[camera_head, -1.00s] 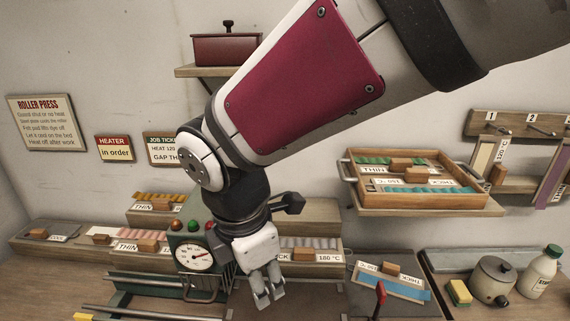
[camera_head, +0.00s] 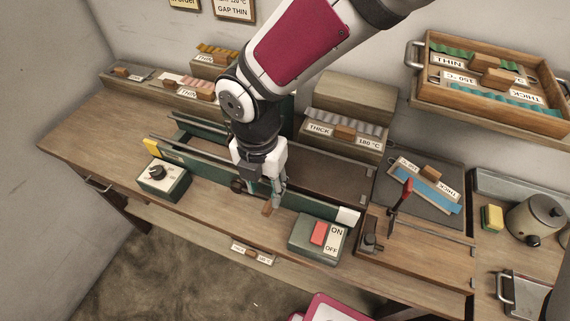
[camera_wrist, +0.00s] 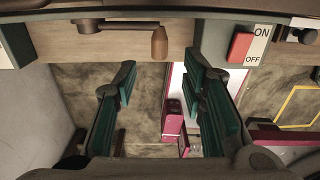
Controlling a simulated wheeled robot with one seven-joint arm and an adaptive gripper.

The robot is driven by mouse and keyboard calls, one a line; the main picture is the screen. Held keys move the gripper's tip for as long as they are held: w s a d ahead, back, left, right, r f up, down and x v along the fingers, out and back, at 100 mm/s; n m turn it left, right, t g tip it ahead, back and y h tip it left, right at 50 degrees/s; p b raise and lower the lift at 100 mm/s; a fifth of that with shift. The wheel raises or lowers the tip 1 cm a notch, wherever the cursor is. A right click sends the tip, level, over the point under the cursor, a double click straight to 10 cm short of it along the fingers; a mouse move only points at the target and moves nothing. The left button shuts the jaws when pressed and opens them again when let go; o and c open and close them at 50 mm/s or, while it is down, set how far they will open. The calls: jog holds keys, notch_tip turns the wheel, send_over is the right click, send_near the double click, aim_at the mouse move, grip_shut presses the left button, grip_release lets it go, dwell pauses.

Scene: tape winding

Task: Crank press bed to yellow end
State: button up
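The press bed has long green side rails in the head view. Its yellow end (camera_head: 152,146) is at the left and its white end (camera_head: 347,216) at the right. A crank with a wooden handle (camera_head: 267,208) is on the front side; the handle also shows in the wrist view (camera_wrist: 159,44), with a dark crank arm leading left. My gripper (camera_head: 279,201) is beside the handle. In the wrist view my gripper (camera_wrist: 161,64) is open, its green-padded fingers apart on either side of the handle's line. Contact with the handle cannot be told.
A red ON/OFF switch box (camera_head: 317,236) stands right of the crank. A box with a black knob (camera_head: 164,178) stands left. A red-handled lever (camera_head: 401,198) is farther right.

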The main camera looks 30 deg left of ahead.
aim_at(267, 207)
notch_tip(267, 207, down, 8)
jog(key=shift+r, duration=0.25)
grip_shut()
